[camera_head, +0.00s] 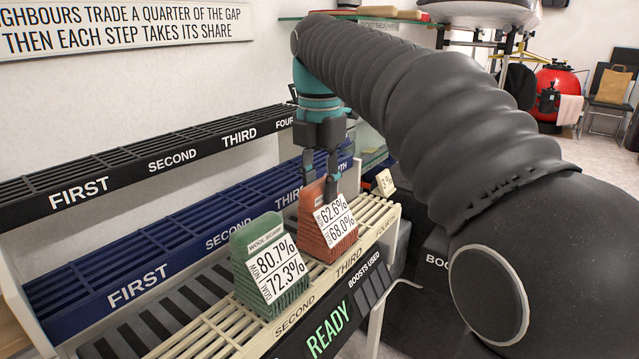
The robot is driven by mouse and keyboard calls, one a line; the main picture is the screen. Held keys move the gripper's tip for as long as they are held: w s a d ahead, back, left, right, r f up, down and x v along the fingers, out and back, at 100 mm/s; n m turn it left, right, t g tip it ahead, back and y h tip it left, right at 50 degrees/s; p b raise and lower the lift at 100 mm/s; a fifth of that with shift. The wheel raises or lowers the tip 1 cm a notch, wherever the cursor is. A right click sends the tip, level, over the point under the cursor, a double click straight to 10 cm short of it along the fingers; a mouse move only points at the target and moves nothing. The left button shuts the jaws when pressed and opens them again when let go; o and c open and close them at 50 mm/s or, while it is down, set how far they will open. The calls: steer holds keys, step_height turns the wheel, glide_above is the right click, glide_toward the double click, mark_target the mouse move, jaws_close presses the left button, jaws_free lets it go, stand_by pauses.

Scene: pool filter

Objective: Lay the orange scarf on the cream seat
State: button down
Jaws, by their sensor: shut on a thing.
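The orange scarf (327,226) is a folded, rust-orange ribbed block with a white card reading 62.6% and 68.0%. It is at the part of the cream slatted seat (323,289) marked THIRD. My gripper (321,184) points down from above, with its fingers shut on the scarf's upper part. The scarf's base looks at the level of the slats, but I cannot tell whether it touches them. The card and fingers hide part of it.
A green folded scarf (264,297) with a card reading 80.7% and 72.3% stands just left, by SECOND. Blue (130,278) and black (110,178) slatted racks rise behind. A small card (385,182) stands near FOURTH. A READY display (330,330) fronts the seat.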

steer(key=shift+f, duration=0.2)
steer(key=c, duration=0.7)
jaws_free()
steer(key=shift+r, duration=3.75)
